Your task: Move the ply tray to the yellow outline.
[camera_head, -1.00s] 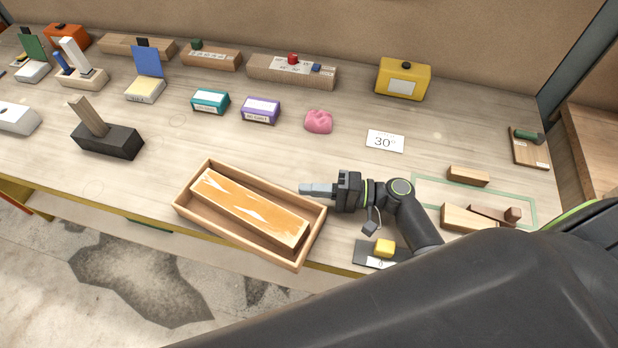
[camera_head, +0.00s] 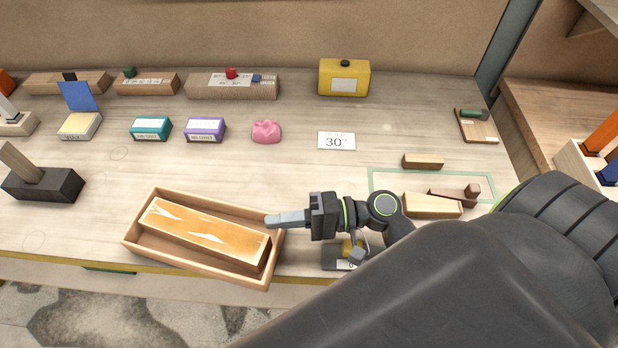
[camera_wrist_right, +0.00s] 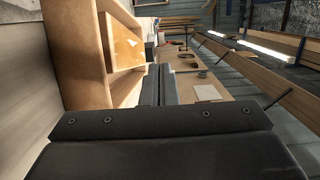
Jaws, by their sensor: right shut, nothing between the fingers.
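The ply tray (camera_head: 137,213) is a shallow wooden box at the bench's front edge, left of centre in the head view. A long block (camera_head: 203,235) with a patchy orange-brown top lies inside it. My right gripper (camera_head: 270,221) is shut and empty. Its fingertips overlap the tray's back right corner; I cannot tell whether they touch. In the right wrist view the tray (camera_wrist_right: 85,60) stands at upper left, beside the closed fingers (camera_wrist_right: 159,85). No yellow outline is visible; a green outline (camera_head: 430,171) lies on the bench at right. My left gripper is out of view.
Wooden blocks (camera_head: 432,206) lie in and around the green outline. A dark pad (camera_head: 336,257) with a yellow piece sits under my right wrist. A black block with a post (camera_head: 45,186) stands left of the tray.

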